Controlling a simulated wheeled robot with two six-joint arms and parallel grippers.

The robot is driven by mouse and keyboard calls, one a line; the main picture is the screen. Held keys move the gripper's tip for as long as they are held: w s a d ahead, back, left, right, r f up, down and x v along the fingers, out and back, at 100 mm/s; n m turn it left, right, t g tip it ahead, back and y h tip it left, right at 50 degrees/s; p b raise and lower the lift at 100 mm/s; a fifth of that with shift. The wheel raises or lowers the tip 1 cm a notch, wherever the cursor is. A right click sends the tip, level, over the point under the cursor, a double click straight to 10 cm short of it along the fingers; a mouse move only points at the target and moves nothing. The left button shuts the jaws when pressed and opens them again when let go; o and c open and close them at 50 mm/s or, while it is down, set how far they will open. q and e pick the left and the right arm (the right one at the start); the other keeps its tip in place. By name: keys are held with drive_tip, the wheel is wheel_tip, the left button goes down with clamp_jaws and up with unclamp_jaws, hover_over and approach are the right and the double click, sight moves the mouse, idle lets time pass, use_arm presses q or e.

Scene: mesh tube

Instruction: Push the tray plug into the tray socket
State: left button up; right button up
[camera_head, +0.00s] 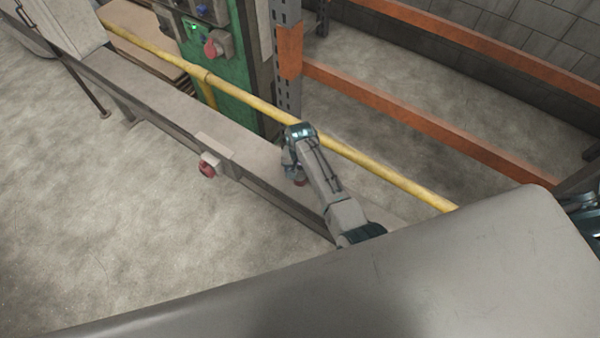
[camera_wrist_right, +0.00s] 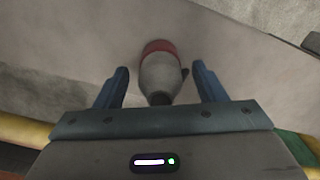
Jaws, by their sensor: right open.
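The tray plug (camera_wrist_right: 160,75), a grey body with a red end, lies on the pale grey tray surface in the right wrist view. It lies between the two blue fingers of my right gripper, apart from both. In the head view my right gripper (camera_head: 290,164) is above the long grey tray (camera_head: 170,110), open, with a bit of the plug's red end (camera_head: 300,181) showing below it. The tray socket (camera_head: 207,167), red with a pale box behind it, is fixed on the tray's near side, left of the gripper.
A yellow rail (camera_head: 370,172) runs along the far side of the tray. A green cabinet (camera_head: 217,80) with a red-and-grey connector (camera_head: 215,43) stands behind it. Orange beams (camera_head: 410,118) cross the back right. The floor left of the tray is clear.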

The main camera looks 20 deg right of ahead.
drive_tip(key=shift+f, duration=0.15)
drive_tip(key=shift+c, duration=0.4)
drive_tip(key=c, duration=0.9)
drive_tip(key=shift+r, duration=0.2)
